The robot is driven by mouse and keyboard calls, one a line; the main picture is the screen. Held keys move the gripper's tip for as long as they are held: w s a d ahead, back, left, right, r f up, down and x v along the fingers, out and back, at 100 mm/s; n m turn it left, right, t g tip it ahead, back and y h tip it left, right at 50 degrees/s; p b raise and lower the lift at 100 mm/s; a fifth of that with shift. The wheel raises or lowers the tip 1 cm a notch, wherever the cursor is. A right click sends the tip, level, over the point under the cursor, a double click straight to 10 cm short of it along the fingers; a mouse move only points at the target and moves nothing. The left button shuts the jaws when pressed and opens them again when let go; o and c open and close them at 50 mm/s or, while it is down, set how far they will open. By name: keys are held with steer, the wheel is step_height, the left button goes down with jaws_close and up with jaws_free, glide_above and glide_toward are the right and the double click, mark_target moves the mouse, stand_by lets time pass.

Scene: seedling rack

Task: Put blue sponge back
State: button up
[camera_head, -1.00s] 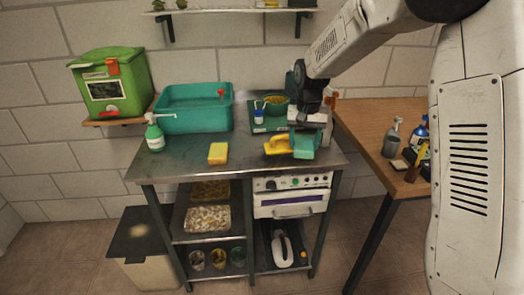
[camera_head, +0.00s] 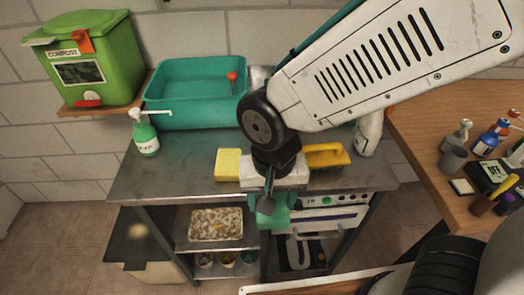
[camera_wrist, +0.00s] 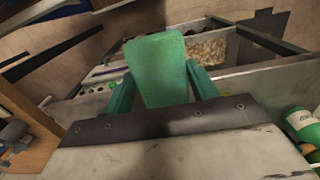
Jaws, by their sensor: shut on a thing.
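My gripper (camera_head: 272,206) hangs over the front edge of the metal table, in front of the yellow sponge and the yellow brush. In the wrist view, its two teal fingers (camera_wrist: 161,86) are shut on a teal-green block (camera_wrist: 158,66). The block looks like a sponge, more green than blue. In the head view, the block (camera_head: 281,211) is partly hidden behind my wrist and hard to tell from the fingers. I see no other blue sponge.
The metal table (camera_head: 180,178) holds a yellow sponge (camera_head: 228,164), a yellow brush (camera_head: 326,156), a soap bottle (camera_head: 146,138) and a teal basin (camera_head: 195,112). A green compost bin (camera_head: 92,62) stands left. A wooden table (camera_head: 425,125) with bottles is right. Shelves hold a tray (camera_head: 215,224).

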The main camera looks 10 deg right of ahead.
steer(key=w, duration=0.5)
steer(key=w+f, duration=0.1)
steer(key=w, duration=1)
steer(key=shift+d+f, duration=0.2)
steer(key=shift+f, duration=1.85)
steer(key=shift+f, duration=0.1)
steer(key=o, duration=1)
step_height(320, 180, up, 12)
steer(key=shift+r, duration=0.15)
